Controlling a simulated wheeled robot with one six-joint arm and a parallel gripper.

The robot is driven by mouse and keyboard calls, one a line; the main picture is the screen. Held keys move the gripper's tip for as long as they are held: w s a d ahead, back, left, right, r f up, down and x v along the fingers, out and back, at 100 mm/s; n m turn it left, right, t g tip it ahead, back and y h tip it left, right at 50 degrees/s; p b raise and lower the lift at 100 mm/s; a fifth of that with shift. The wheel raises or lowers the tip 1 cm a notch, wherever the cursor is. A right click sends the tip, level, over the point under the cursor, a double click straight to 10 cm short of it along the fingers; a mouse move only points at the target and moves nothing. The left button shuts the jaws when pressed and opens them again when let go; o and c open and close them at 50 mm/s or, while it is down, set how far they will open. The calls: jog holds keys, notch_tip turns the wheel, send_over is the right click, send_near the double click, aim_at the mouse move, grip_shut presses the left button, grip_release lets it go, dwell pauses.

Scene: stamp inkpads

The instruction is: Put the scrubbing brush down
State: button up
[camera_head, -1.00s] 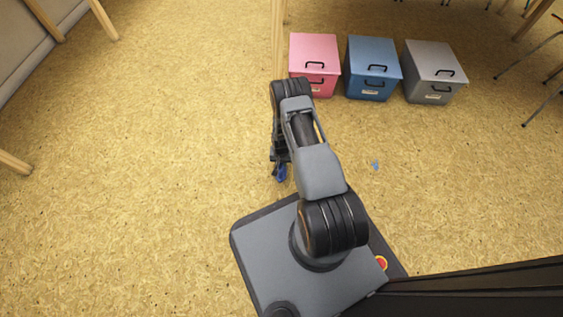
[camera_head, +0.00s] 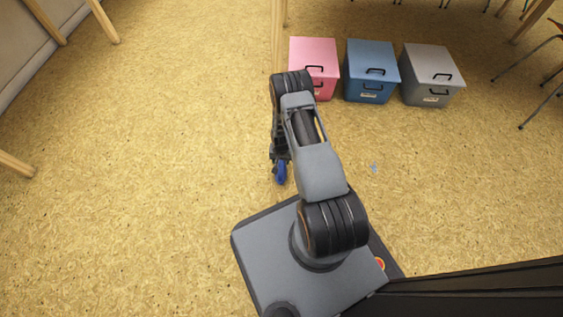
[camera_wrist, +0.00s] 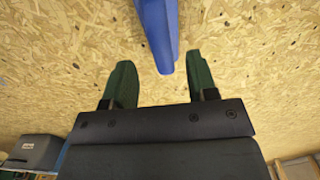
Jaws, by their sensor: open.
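The scrubbing brush is blue. In the wrist view its long blue body (camera_wrist: 159,30) comes down from the top edge, its lower end between my green fingertips. My gripper (camera_wrist: 159,62) is open, with a visible gap on each side of the brush. In the head view the brush (camera_head: 281,173) shows as a small blue shape at the end of my arm, low over or on the floor; I cannot tell which. My gripper there (camera_head: 279,160) is mostly hidden by my arm.
A pink bin (camera_head: 315,82), a blue bin (camera_head: 370,86) and a grey bin (camera_head: 432,90) stand in a row at the back. A small light-blue piece (camera_head: 374,168) lies on the floor to the right. Wooden legs stand at the left. The speckled floor (camera_head: 150,180) is widely clear.

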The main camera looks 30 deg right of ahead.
jog(key=a+r+n+t+p, duration=0.1)
jog(key=a+r, duration=0.1)
jog(key=r, duration=1.5)
jog(key=a+r+n+p, duration=0.2)
jog(key=a+r, duration=0.1)
jog(key=r, duration=1.4)
jog(key=s+a+r+n+t, duration=0.1)
jog(key=s+a+r, duration=0.3)
jog(key=s+r, duration=1.1)
jog(key=shift+s+r+n+t, duration=0.3)
jog(key=shift+s+n, duration=0.2)
jog(key=shift+n, duration=0.4)
jog(key=shift+a, duration=0.1)
